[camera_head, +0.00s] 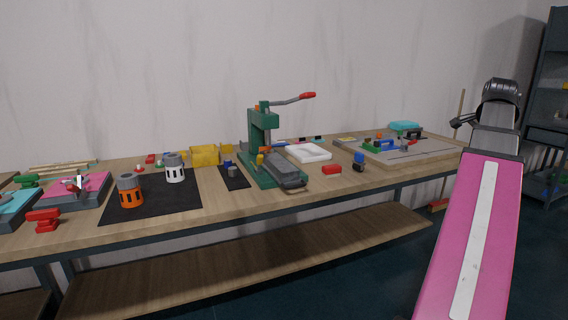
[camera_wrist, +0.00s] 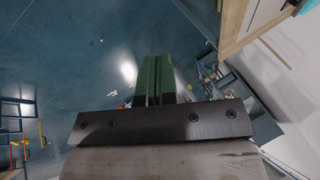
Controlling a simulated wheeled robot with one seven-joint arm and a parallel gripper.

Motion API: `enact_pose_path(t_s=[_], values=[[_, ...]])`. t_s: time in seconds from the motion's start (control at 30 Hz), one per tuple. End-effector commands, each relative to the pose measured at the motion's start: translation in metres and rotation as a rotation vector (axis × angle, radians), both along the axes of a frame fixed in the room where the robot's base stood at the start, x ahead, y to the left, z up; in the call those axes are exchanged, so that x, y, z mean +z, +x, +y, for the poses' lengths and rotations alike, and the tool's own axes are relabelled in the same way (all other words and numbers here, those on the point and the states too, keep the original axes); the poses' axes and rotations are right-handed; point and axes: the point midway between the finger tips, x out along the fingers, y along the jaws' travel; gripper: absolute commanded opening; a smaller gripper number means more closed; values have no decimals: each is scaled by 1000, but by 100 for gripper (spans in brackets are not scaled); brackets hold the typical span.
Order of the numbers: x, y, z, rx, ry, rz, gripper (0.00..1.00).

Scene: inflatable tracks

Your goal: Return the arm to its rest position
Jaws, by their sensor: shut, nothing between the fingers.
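My arm, with a pink link, rises at the right of the head view, and its upper end stands beside the right end of the workbench (camera_head: 330,190). My gripper (camera_wrist: 158,62) shows in the wrist view as two green fingers side by side. They are shut against each other with nothing between them. The fingertips point out over dark blue floor, clear of the bench. The head view does not show the fingers clearly.
A green lever press (camera_head: 262,135), an orange-and-grey cylinder (camera_head: 131,192), a white-and-grey one (camera_head: 175,170) and a white tray (camera_head: 308,153) stand on the bench. A dark shelf rack (camera_head: 548,110) is at the far right. Open floor (camera_wrist: 90,60) lies around the gripper.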

Motion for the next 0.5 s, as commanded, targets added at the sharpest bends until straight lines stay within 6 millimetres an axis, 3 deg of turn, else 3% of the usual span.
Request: enact_pose_path(t_s=[0.27,0.5], values=[[-26,13,15,55,-3,26,0],[-61,30,37,132,-9,63,0]])
